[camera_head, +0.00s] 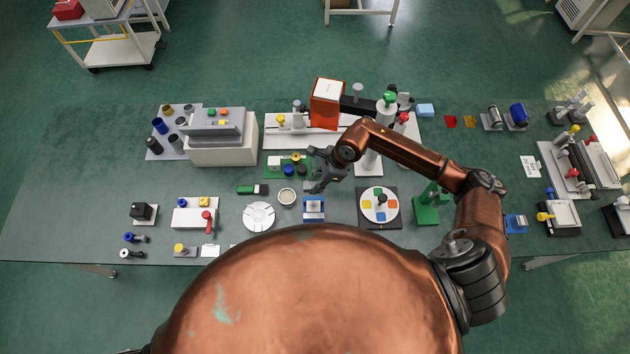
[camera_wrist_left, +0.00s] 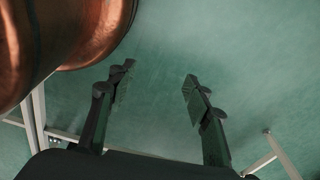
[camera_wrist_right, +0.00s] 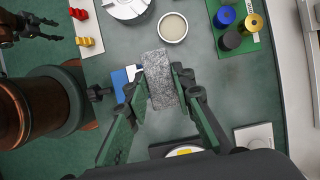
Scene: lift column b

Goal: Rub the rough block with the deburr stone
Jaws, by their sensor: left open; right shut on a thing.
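My right gripper (camera_head: 318,172) is above the middle of the bench. In the right wrist view it is shut on a grey speckled bar (camera_wrist_right: 161,82), which looks like the deburr stone. A blue fixture (camera_head: 313,209) stands on the bench just nearer to me than this gripper. Its blue base (camera_wrist_right: 121,83) shows in the right wrist view, partly hidden behind the bar. I cannot clearly tell the rough block; it may be the pale piece on the fixture. My left gripper (camera_wrist_left: 157,88) is open and empty, with floor behind it; the head view does not show it.
A white round plate (camera_head: 259,217) and a small round dish (camera_head: 287,197) stand left of the fixture. A turntable with coloured squares (camera_head: 380,205) stands right. A green board with knobs (camera_head: 287,166) and an orange machine (camera_head: 326,103) are behind. The bench's far left is bare.

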